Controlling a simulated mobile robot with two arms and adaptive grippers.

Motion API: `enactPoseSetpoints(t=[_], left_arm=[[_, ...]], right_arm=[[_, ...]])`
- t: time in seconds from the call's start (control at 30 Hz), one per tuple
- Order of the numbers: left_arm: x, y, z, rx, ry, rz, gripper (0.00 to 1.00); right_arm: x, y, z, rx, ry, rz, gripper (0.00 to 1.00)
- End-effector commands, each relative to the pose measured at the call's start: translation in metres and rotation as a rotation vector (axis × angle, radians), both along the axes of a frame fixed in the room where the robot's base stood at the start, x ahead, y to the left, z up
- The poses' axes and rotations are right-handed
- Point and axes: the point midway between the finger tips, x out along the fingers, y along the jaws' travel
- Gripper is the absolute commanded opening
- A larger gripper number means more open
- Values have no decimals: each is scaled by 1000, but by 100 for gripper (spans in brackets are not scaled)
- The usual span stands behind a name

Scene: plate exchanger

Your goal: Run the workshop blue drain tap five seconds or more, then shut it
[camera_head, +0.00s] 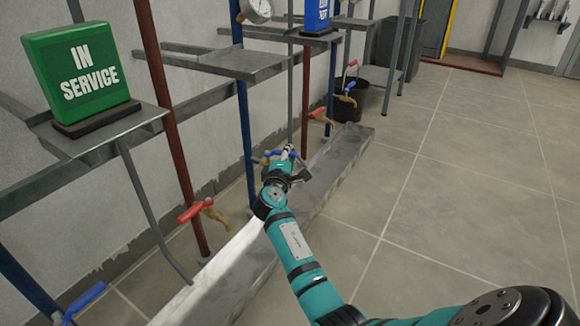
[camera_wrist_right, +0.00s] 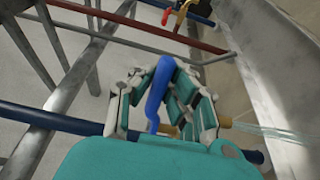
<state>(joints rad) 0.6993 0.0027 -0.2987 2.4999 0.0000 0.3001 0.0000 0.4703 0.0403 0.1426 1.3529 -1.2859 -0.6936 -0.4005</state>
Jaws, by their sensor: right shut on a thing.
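A blue tap handle (camera_wrist_right: 158,92) stands between the fingers of my right gripper (camera_wrist_right: 165,80) in the wrist view, and the gripper is shut on it. Its brass body shows beside the fingers. A thin, clear stream of water (camera_wrist_right: 280,134) runs from the brass spout (camera_wrist_right: 225,122) on the right. In the head view, my right gripper (camera_head: 287,160) is at this tap, low on a blue pipe (camera_head: 245,140), with the blue handle (camera_head: 270,156) partly hidden by the gripper. My left gripper is not in view.
Red-handled taps (camera_head: 195,211) and another blue-handled tap (camera_head: 86,300) sit on neighbouring pipes. A green "IN SERVICE" sign (camera_head: 80,70) stands on a shelf at left. A grey kerb (camera_head: 335,168) runs below the taps. A black bucket (camera_head: 350,103) stands farther back. The tiled floor at right is clear.

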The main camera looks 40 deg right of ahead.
Motion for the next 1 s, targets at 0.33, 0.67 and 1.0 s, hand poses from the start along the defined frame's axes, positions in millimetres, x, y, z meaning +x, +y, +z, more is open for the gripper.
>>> enactPoseSetpoints(t=[0.33,0.67,1.0], left_arm=[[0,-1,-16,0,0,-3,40],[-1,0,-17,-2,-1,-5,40],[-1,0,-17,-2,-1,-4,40]], right_arm=[[-5,12,-2,0,4,-244,0],[-9,17,-1,0,3,-356,0],[-10,18,-1,0,2,-374,0]])
